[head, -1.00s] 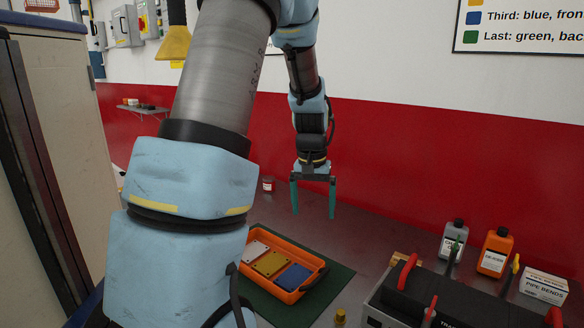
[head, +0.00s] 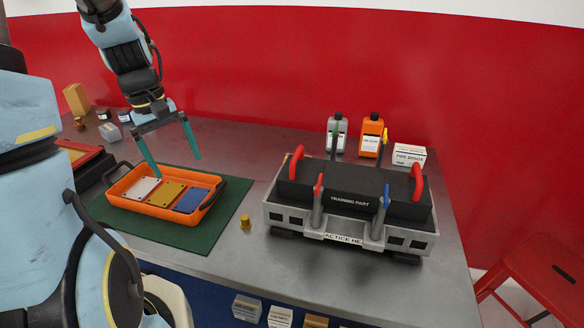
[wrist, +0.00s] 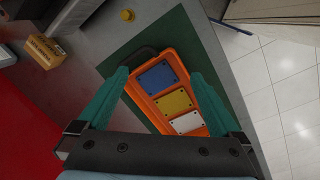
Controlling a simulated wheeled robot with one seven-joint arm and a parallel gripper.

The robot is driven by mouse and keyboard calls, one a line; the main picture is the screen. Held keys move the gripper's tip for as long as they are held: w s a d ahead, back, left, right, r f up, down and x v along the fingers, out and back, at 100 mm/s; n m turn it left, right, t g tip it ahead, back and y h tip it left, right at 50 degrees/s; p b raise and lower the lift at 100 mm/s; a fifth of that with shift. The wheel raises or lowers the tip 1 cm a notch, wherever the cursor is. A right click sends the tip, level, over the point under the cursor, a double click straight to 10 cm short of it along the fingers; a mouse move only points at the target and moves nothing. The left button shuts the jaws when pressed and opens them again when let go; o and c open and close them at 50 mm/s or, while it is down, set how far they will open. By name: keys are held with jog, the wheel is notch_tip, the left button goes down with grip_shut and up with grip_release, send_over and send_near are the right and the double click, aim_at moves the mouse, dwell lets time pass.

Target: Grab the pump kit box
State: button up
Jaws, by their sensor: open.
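No label that I can read says pump kit. A cardboard box (wrist: 44,50) with an unreadable label stands at the left in the wrist view. In the head view only a small tan edge shows behind the left end of the training part. Several small labelled boxes (head: 247,308) sit low under the bench edge, their print too small to read. My gripper (head: 177,166) is open and empty above the orange tray (head: 150,208). In the wrist view its two green fingers stand apart on either side of the tray.
The tray holds white, yellow and blue plates on a green mat (head: 225,225). A brass cap (head: 245,222) stands between the mat and the training part (head: 350,200). Two bottles (head: 370,135) and a white PIPE BENDS box (head: 408,155) stand behind. A red stool (head: 540,280) is at right.

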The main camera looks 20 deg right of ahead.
jog(key=w+d+f+n+g+h+b, duration=0.2)
jog(key=w+d+f+n+h, duration=0.1)
jog(key=d, duration=0.6)
jog(key=w+d+f+n+g+h+b, duration=0.2)
jog(key=w+d+f, duration=0.4)
jog(key=d, duration=0.4)
jog(key=w+d+f+n+g+h+b, duration=0.3)
jog(key=w+d+f+h+b, duration=0.1)
jog(key=d, duration=0.5)
jog(key=shift+w+d+f+n, duration=0.3)
jog(key=shift+w+f, duration=0.25)
jog(key=shift+w, duration=0.15)
jog(key=shift+s+d+g, duration=0.1)
jog(key=shift+d+g, duration=0.05)
jog(key=shift+g, duration=0.15)
jog(key=p+x, duration=0.1)
jog(key=x, duration=0.4)
jog(key=shift+p, duration=0.3)
jog(key=p+x, duration=0.1)
jog(key=x, duration=0.1)
jog(key=p+x, duration=0.1)
jog(key=x, duration=0.2)
jog(key=shift+d+r+p, duration=0.2)
jog(key=shift+r+p, duration=0.05)
jog(key=shift+p, duration=0.05)
jog(key=shift+d+f, duration=0.15)
jog(key=shift+f, duration=0.05)
jog(key=c, duration=1.4)
